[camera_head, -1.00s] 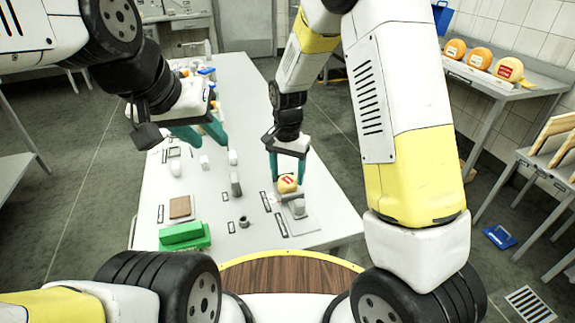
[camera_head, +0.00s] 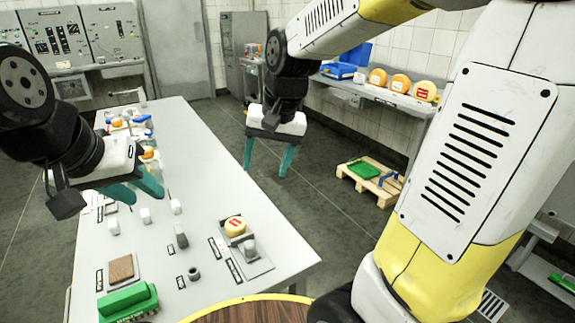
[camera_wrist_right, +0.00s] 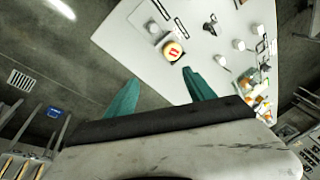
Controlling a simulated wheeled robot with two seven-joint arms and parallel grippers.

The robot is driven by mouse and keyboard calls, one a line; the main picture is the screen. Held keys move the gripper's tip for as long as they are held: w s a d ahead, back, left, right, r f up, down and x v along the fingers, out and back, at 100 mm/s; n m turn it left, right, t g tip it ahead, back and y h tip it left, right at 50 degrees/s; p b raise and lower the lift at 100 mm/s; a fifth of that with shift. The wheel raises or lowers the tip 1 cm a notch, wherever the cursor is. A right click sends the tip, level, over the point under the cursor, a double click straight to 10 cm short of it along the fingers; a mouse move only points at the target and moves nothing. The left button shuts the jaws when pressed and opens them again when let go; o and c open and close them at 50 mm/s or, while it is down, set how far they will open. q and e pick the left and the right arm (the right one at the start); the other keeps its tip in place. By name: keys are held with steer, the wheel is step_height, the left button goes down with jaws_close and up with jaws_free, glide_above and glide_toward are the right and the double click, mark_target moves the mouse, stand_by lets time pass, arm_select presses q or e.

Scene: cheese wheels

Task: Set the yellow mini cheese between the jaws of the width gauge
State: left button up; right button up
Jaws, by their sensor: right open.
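The yellow mini cheese (camera_head: 235,226), with a red label on top, sits at the far end of the grey width gauge (camera_head: 262,267) on the white table. A grey jaw block stands at its near side; whether the cheese touches the jaws is too small to tell. The cheese (camera_wrist_right: 173,51) also shows in the right wrist view, beyond the fingers. My right gripper (camera_head: 266,172) is open and empty, raised and well away from the cheese, past the table's right edge. My left gripper (camera_head: 143,194) is open and empty above the table's left part.
A green block (camera_head: 128,301), a brown square (camera_head: 121,268) and several small grey and white pieces stand on the table (camera_head: 205,165). A side shelf holds several cheese wheels (camera_head: 400,83). A wooden pallet (camera_head: 366,184) lies on the floor at right.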

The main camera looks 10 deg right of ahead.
steer(key=s+d+r+n+t, duration=0.2)
steer(key=s+d+r+t, duration=0.1)
steer(key=s, duration=0.8)
steer(key=shift+s+d+r+n+t, duration=0.15)
steer(key=shift+d+r+n+t, duration=0.25)
steer(key=shift+d, duration=0.85)
